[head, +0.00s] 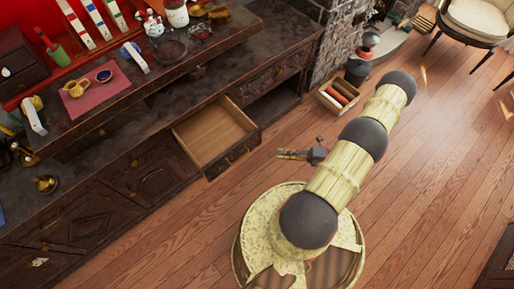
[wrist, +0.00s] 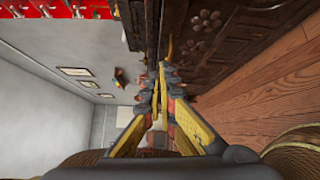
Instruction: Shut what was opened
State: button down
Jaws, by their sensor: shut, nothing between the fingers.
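An open drawer (head: 213,135) of the dark carved wooden cabinet (head: 150,172) sticks out in the head view. Its light wood inside looks empty. My gripper (head: 283,154) is in front of and to the right of the drawer's front corner, apart from it in this view, pointing left. In the wrist view my gripper (wrist: 161,100) has its fingers together with nothing held. The carved cabinet front (wrist: 205,35) shows beyond the fingers on the right there. I cannot tell from the wrist view which part is the drawer.
A small box with red items (head: 339,97) stands on the floor by the stone fireplace. The cabinet top holds a pink mat (head: 92,90) with small teaware and several ornaments. A pale armchair (head: 478,18) stands at the back right. The wooden floor (head: 425,165) at right is clear.

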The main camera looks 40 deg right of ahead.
jog(key=w+a+m+b, duration=0.1)
jog(key=w+a+b, duration=0.2)
jog(key=w+a, duration=0.4)
jog(key=shift+w+a+r+b, duration=0.25)
jog(key=shift+w+b, duration=0.15)
jog(key=shift+w, duration=1.6)
